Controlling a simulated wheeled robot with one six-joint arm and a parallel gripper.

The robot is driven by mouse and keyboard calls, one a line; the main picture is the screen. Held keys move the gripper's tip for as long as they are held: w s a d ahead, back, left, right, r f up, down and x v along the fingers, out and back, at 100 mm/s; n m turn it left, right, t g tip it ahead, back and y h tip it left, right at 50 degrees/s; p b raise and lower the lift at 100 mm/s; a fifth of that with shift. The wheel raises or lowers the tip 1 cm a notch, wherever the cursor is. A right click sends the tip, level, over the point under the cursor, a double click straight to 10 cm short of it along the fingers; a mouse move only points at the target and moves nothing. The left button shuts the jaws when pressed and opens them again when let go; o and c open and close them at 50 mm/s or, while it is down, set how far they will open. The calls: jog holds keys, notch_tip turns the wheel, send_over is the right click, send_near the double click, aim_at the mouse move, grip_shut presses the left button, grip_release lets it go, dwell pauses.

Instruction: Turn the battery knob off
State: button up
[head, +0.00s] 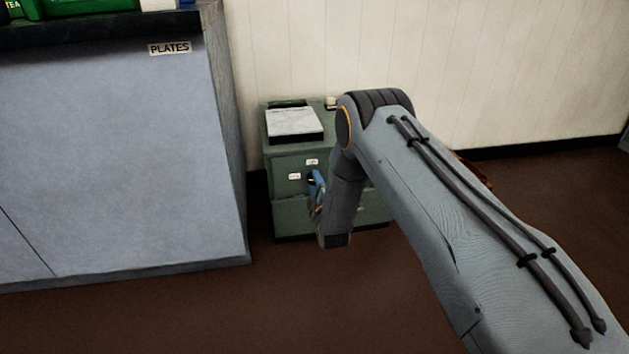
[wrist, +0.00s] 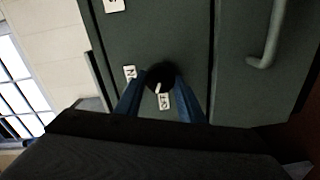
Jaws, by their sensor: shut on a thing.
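The battery knob (wrist: 159,76) is a round black knob with a pale pointer line, on the dark green front of a cabinet. In the wrist view my gripper (wrist: 160,86) has its two blue fingers on either side of the knob, shut on it. The pointer line slants toward a small white label (wrist: 164,101) just below the knob. Another white label (wrist: 129,73) sits left of the knob. In the head view my gripper (head: 316,184) is at the front of the green cabinet (head: 290,219); my arm hides the knob and part of the cabinet there.
A grey metal handle (wrist: 269,40) stands out from the cabinet front at the right of the wrist view. A pale flat item (head: 294,121) lies on the cabinet top. A large blue-grey unit (head: 120,150) marked PLATES stands at left. Brown floor in front is clear.

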jog(key=n+p, duration=0.1)
jog(key=n, duration=0.3)
jog(key=shift+n+p, duration=0.3)
jog(key=shift+p, duration=0.05)
jog(key=shift+f, duration=0.1)
dwell(0.4)
jog(key=o, duration=1)
jog(key=shift+o, duration=0.2)
jog(key=p+v, duration=0.2)
jog(key=v, duration=0.6)
jog(key=shift+p, duration=0.4)
jog(key=shift+a, duration=0.15)
